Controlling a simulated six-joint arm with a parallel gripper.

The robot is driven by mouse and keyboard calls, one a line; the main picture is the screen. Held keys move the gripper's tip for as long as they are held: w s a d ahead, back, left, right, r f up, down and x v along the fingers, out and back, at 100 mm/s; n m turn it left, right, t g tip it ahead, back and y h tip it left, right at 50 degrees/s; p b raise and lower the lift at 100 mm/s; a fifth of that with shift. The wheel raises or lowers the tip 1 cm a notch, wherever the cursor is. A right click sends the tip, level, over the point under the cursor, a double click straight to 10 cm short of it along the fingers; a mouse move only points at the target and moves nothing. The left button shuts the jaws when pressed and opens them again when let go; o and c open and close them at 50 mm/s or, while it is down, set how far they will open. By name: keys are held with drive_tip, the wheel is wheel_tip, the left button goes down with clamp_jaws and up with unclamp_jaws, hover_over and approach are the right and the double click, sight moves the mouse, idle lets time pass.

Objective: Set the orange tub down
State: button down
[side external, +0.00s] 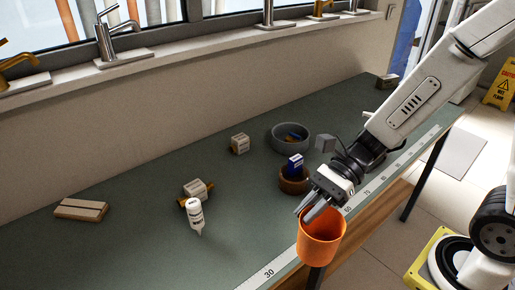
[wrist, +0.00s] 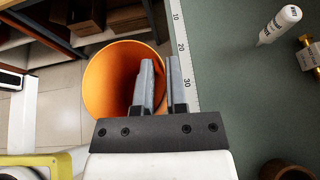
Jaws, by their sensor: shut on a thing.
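The orange tub (side external: 321,240) is an open, tapered cup, upright or nearly so, at the front edge of the bench. My gripper (side external: 313,211) is shut on its rim from above. In the wrist view, the tub (wrist: 108,75) shows its empty-looking inside, with one finger of my gripper (wrist: 160,72) inside the wall and the other outside. There the tub appears past the bench edge, above the floor. Its underside is hidden in the wrist view.
The green bench top (side external: 135,240) has a ruler strip (side external: 268,273) along its front edge. A brown bowl (side external: 293,182) with a blue box, a grey bowl (side external: 291,137), a white bottle (side external: 196,216) and small boxes stand farther in. The bench's front left is clear.

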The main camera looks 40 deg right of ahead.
drive_tip(key=shift+f, duration=0.55)
drive_tip(key=shift+w, duration=0.15)
drive_tip(key=w+a+f, duration=0.5)
drive_tip(key=w+f, duration=0.4)
drive_tip(key=w, duration=0.3)
drive_tip(key=shift+f, duration=0.15)
drive_tip(key=shift+w+a, duration=0.1)
drive_tip(key=shift+w+a+f, duration=0.1)
drive_tip(key=shift+w+f, duration=0.05)
drive_tip(key=shift+f, duration=0.8)
drive_tip(key=shift+w+f, duration=0.1)
drive_tip(key=shift+f, duration=0.8)
